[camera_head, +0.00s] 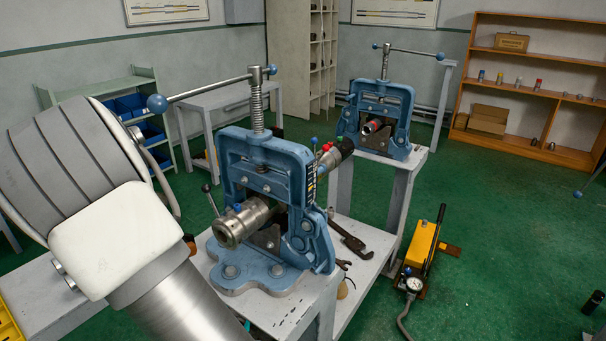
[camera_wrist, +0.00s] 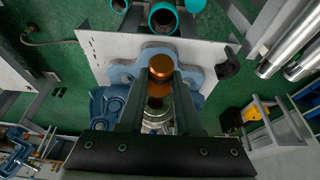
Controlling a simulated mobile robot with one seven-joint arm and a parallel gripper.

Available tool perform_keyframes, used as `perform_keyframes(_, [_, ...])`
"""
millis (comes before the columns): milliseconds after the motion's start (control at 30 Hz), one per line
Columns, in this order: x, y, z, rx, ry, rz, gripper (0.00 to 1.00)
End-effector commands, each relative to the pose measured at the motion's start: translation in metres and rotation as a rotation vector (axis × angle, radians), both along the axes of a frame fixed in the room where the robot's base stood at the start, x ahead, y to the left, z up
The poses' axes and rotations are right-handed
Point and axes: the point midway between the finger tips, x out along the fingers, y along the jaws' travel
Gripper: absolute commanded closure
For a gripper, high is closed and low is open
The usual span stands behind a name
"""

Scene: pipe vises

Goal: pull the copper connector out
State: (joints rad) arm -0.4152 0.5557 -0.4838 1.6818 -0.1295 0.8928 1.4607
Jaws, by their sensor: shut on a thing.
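In the wrist view, the fingers of my gripper (camera_wrist: 161,80) reach up the picture and are shut on the copper connector (camera_wrist: 160,66). Its round, shiny copper end shows at the fingertips. Another copper-coloured part and a silvery part show lower down between the fingers; I cannot tell whether they belong to the same piece. A blue vise base (camera_wrist: 122,74) lies behind the fingertips. In the head view, the near blue vise (camera_head: 265,175) holds a pipe with a silvery fitting (camera_head: 235,228) at its front end. My gripper and the copper connector cannot be made out there.
The near vise stands on a pale bench (camera_head: 290,300) with a wrench (camera_head: 350,238) beside it. A second blue vise (camera_head: 375,115) stands behind. A yellow pump (camera_head: 420,243) is on the green floor at right. Shelves (camera_head: 530,80) line the back wall.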

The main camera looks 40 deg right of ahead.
Motion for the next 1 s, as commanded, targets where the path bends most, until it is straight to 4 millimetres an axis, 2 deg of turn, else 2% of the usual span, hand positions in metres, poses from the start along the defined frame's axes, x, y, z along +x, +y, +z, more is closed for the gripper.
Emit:
perform_keyframes(200, [0.0003, -0.0016, 0.0019, 0.146, 0.027, -0.003, 1.00])
perform_keyframes(467, [0.0001, -0.0020, 0.0015, 0.228, 0.045, -0.004, 1.00])
perform_keyframes(1000, [0.0003, -0.0012, 0.0012, 0.665, 0.129, -0.003, 1.00])
